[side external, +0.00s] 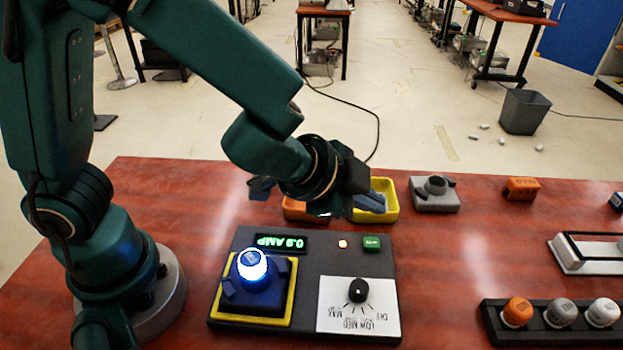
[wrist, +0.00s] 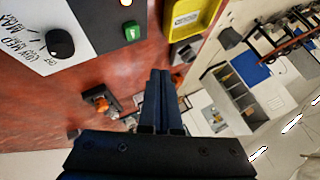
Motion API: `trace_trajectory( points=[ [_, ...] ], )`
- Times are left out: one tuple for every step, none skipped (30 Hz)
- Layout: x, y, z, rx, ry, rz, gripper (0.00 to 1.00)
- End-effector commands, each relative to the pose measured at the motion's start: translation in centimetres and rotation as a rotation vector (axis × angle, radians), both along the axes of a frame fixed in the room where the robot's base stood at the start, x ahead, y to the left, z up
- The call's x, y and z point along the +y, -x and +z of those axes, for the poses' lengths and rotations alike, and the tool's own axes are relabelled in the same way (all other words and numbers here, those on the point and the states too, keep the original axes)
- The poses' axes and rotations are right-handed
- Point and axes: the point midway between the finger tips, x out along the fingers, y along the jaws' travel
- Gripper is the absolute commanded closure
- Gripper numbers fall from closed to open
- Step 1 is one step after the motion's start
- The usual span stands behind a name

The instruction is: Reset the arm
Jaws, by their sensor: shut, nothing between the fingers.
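My gripper (side external: 372,202) is shut and empty in the side view, held above the table near the yellow tray (side external: 391,198). In the wrist view my gripper (wrist: 160,74) shows its two dark fingers side by side, touching, with nothing between them. Below it stands the dark control panel (side external: 320,262) with a green "0.9 AMP" display (side external: 281,243), a black dial (side external: 358,290) and a green button (side external: 371,243).
An orange tray (side external: 295,209) is partly hidden behind my gripper. A grey fixture (side external: 435,194) and an orange block (side external: 521,189) stand at the back. A black rack (side external: 540,314) holds an orange, a grey and a white cylinder at right. The table between is clear.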

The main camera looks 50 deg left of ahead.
Motion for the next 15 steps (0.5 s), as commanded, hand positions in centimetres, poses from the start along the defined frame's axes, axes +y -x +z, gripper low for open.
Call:
trace_trajectory(
  points=[
    [0.0,0.0,0.0,0.0,0.0,0.0,1.0],
    [0.0,0.0,0.0,0.0,0.0,0.0,1.0],
    [0.0,0.0,0.0,0.0,0.0,0.0,1.0],
    [0.0,0.0,0.0,0.0,-0.001,-0.001,1.0],
    [0.0,0.0,0.0,0.0,0.0,0.0,1.0],
    [0.0,0.0,0.0,0.001,-0.001,0.001,1.0],
    [0.1,0.0,0.0,0.001,-0.001,0.002,1.0],
    [0.2,-0.1,0.0,-0.001,0.001,0.008,1.0],
    [0.6,-0.4,0.4,-0.01,0.007,0.022,1.0],
    [1.0,-0.7,1.0,-0.023,0.016,0.036,1.0],
    [1.5,-1.0,1.6,-0.038,0.027,0.053,1.0],
    [2.4,-1.4,2.6,-0.058,0.046,0.085,1.0],
    [3.2,-1.5,3.4,-0.072,0.067,0.118,1.0],
    [4.1,-1.6,4.2,-0.086,0.09,0.161,1.0],
    [5.6,-1.6,5.3,-0.103,0.121,0.225,1.0]
  ],
)
